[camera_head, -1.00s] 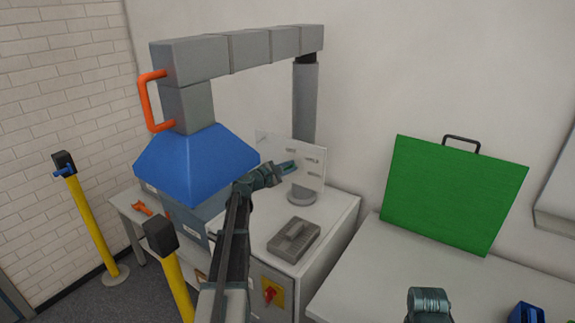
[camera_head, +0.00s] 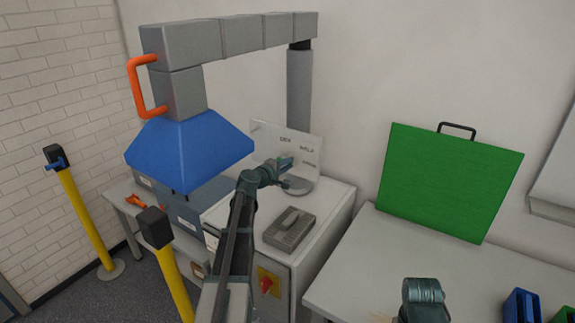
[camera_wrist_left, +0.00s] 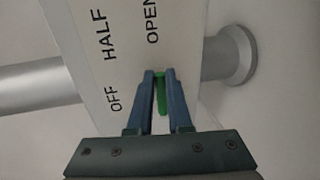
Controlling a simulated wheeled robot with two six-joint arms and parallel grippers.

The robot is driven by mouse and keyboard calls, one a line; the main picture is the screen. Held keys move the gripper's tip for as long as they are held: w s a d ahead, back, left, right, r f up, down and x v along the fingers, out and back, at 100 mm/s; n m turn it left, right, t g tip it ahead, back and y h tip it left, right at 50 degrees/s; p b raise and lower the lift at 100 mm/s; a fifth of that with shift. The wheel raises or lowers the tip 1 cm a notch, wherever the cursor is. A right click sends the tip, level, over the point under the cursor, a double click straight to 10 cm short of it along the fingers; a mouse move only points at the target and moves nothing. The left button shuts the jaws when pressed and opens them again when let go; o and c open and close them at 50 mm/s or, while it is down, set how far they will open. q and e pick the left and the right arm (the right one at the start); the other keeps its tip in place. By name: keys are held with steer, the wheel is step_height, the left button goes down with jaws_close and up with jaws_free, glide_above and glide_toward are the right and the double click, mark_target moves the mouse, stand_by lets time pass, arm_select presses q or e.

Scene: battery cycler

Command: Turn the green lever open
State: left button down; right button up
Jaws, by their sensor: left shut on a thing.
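The lever is a small green bar (camera_wrist_left: 161,94), seen between my left gripper's fingers in the left wrist view. My left gripper (camera_wrist_left: 160,74) is shut on it, and the blue fingers hide part of it. The pale label plate (camera_wrist_left: 85,25) beside it reads OFF, HALF and OPEN. In the head view the plate (camera_head: 270,135) stands upright at the foot of the grey duct, with my left gripper (camera_head: 288,162) in front of it. The lever's pivot is hidden, so I cannot tell its exact setting. My right gripper's fingers are not seen.
A blue hood (camera_head: 190,150) hangs to the left of my left arm. A grey slotted block (camera_head: 289,230) sits on the white cabinet (camera_head: 325,225), which has a red knob (camera_head: 265,285). Yellow posts (camera_head: 85,220) stand at left. A green panel (camera_head: 450,180) leans on the wall.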

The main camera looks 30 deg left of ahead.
arm_select(q)
steer(key=shift+s+d+f, duration=0.1)
stand_by(0.5)
steer(key=c, duration=0.8)
jaws_free()
steer(key=shift+c, duration=0.2)
steer(key=p+v, duration=0.2)
steer(key=v, duration=1.1)
steer(key=shift+s+p, duration=0.3)
steer(key=shift+s, duration=0.05)
